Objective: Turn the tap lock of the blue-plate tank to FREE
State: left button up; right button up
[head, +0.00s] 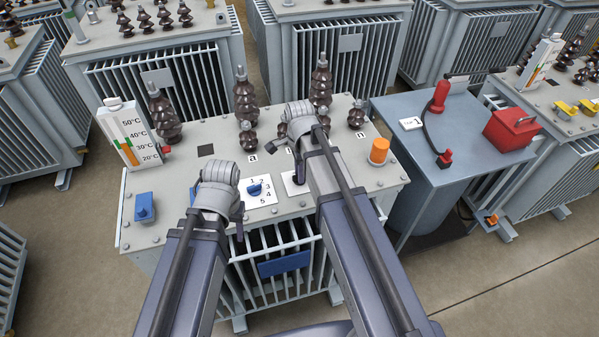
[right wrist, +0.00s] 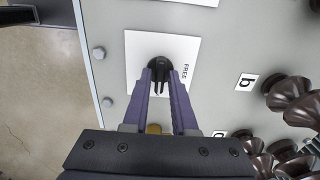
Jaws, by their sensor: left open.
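The tank with the blue plate (head: 284,264) on its front stands in the middle of the head view. Its tap lock is a black knob (right wrist: 160,66) on a white card, with FREE printed to the right in the right wrist view; the card (head: 292,186) is partly hidden by my right arm in the head view. My right gripper (right wrist: 160,76) has its two purple fingers on either side of the knob; I cannot tell whether they press on it. My left gripper (head: 240,222) is open and empty, near the lid's front edge, left of the numbered dial.
A blue tap dial (head: 255,189) with numbers sits left of the lock. Brown insulators (head: 245,100), an orange cap (head: 379,151), a blue box (head: 145,207) and a thermometer (head: 126,135) stand on the lid. A grey-blue table (head: 440,180) is at the right.

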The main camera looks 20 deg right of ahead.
grip_shut()
jog(key=shift+n, duration=0.4)
jog(key=n, duration=0.7)
jog(key=shift+n, duration=0.3)
jog(key=n, duration=0.4)
jog(key=shift+n, duration=0.3)
jog(key=n, duration=0.4)
jog(key=shift+n, duration=0.6)
